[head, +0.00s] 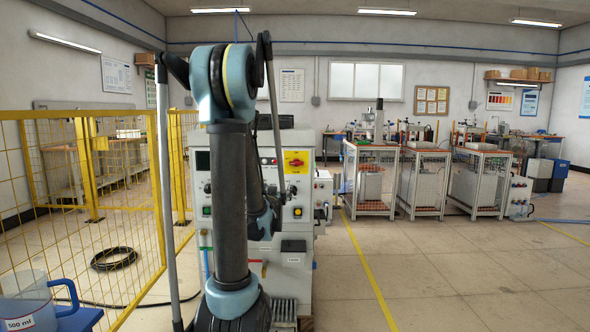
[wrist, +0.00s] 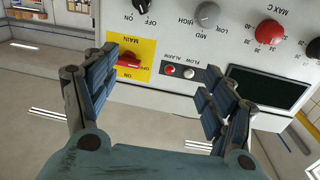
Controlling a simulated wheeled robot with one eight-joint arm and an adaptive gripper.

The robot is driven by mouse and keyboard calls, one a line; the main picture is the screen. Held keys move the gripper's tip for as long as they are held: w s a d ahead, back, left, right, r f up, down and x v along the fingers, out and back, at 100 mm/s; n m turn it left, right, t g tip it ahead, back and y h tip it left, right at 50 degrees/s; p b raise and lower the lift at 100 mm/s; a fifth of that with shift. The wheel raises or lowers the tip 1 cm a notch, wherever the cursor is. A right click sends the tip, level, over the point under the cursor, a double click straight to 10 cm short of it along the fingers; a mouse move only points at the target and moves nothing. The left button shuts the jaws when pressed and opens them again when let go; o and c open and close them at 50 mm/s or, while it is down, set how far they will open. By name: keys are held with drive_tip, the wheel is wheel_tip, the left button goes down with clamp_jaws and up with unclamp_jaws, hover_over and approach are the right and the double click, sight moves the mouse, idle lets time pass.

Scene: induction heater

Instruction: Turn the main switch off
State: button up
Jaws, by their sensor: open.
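The main switch is a red rotary handle (wrist: 129,60) on a yellow plate marked MAIN (wrist: 143,48), on the grey front panel. The wrist view shows the panel upside down. The handle lies roughly crosswise on its plate; its exact setting is too small to tell. In the head view the same red handle (head: 296,162) shows on its yellow plate, right of my arm. My gripper (wrist: 162,80) is open and empty, its fingers spread in front of the panel. The handle shows between them, nearer the left finger, with no visible contact. My arm hides most of my gripper in the head view.
Near the switch are a flow alarm lamp pair (wrist: 179,71), a grey knob (wrist: 207,14), a red knob (wrist: 270,32) and a dark display (wrist: 268,88). A yellow mesh fence (head: 80,200) stands left; a blue-handled jug (head: 28,300) is front left. Floor at right is clear.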

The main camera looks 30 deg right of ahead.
drive_tip(key=s+d+t+h, duration=0.2)
drive_tip(key=d+t, duration=0.1)
drive_tip(key=d, duration=0.4)
drive_tip(key=n+t+y, duration=0.1)
drive_tip(key=n+t, duration=0.1)
approach(296, 165)
drive_tip(key=x, duration=0.9)
drive_tip(key=shift+w+d+r, duration=0.15)
drive_tip(key=shift+w+d, duration=0.05)
drive_tip(key=shift+m+g, duration=0.3)
drive_tip(key=c, duration=1)
